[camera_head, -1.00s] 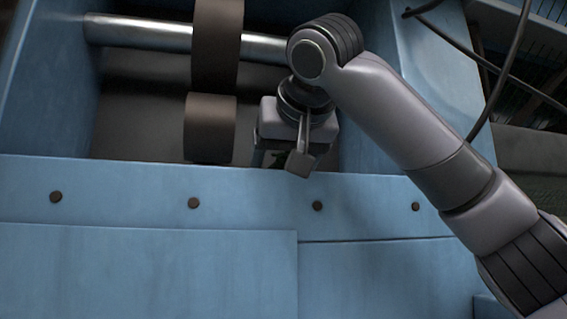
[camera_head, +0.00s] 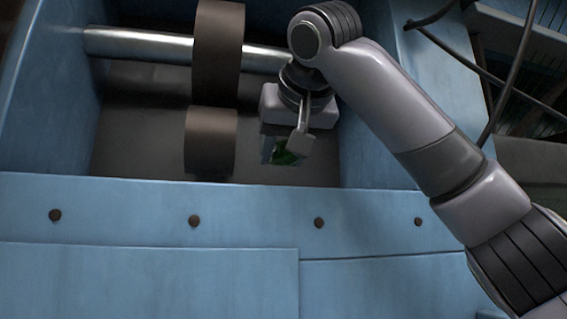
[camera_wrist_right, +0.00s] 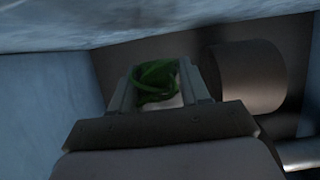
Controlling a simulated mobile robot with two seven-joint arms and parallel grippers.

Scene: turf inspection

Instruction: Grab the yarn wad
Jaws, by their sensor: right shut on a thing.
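The yarn wad (camera_head: 286,156) is a small green tangle, partly hidden by my right gripper in the head view. It also shows between the two fingers in the right wrist view (camera_wrist_right: 157,82). My right gripper (camera_head: 282,152) points down inside the blue machine housing and is shut on the yarn wad. The wad sits between its fingers, above the dark floor of the recess. My left gripper is not in the head view.
A dark brown roller (camera_head: 210,142) stands close to the left of my right gripper, with a large brown wheel (camera_head: 217,50) on a steel shaft (camera_head: 140,43) behind. The blue front panel (camera_head: 140,205) with several bolts bounds the recess. A cable (camera_head: 440,40) hangs at right.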

